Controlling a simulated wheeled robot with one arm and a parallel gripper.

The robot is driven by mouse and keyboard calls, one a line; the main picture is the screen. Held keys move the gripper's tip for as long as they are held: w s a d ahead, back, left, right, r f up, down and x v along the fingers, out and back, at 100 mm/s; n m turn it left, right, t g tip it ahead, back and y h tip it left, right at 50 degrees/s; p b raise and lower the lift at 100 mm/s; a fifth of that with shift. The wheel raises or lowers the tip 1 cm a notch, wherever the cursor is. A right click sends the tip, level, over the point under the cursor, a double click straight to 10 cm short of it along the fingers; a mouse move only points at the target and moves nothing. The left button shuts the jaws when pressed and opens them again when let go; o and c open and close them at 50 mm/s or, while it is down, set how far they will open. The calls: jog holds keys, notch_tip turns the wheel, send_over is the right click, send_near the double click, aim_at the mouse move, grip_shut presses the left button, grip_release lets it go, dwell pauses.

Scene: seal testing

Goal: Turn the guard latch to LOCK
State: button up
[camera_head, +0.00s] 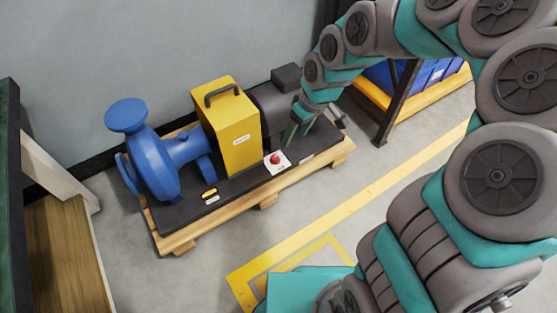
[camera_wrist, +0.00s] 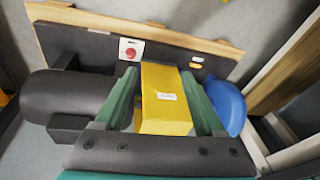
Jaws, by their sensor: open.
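The yellow guard box (camera_head: 233,127) with a dark top handle stands on the pump skid; it also shows in the wrist view (camera_wrist: 165,110). A small yellow piece (camera_head: 209,193) with a pale label lies on the dark base in front of the blue pump; it shows in the wrist view (camera_wrist: 197,60) too. It may be the latch, but its lettering and setting are too small to read. My gripper (camera_head: 295,133) is right of the guard, by the motor, apart from the small yellow piece. Its green fingers (camera_wrist: 159,73) are open, with the guard seen between them.
A red button on a white plate (camera_head: 277,161) sits on the base near my gripper. The blue pump (camera_head: 165,165) is at left and the dark motor (camera_head: 268,103) behind the gripper. Blue bins (camera_head: 430,72) stand at the right. Floor in front of the skid is clear.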

jog(key=w+a+f+n+y+b, duration=0.1)
jog(key=w+a+f+b, duration=0.15)
jog(key=w+f, duration=0.65)
jog(key=n+t+b, duration=0.1)
jog(key=t+b, duration=0.1)
send_near(276, 157)
jog(key=f, duration=0.1)
jog(key=shift+a+b+x, duration=0.2)
jog(key=shift+b+x, duration=0.2)
jog(key=shift+x, duration=3.45)
jog(key=shift+w+r, duration=0.1)
jog(key=shift+w, duration=0.05)
jog(key=shift+c, duration=0.3)
grip_shut()
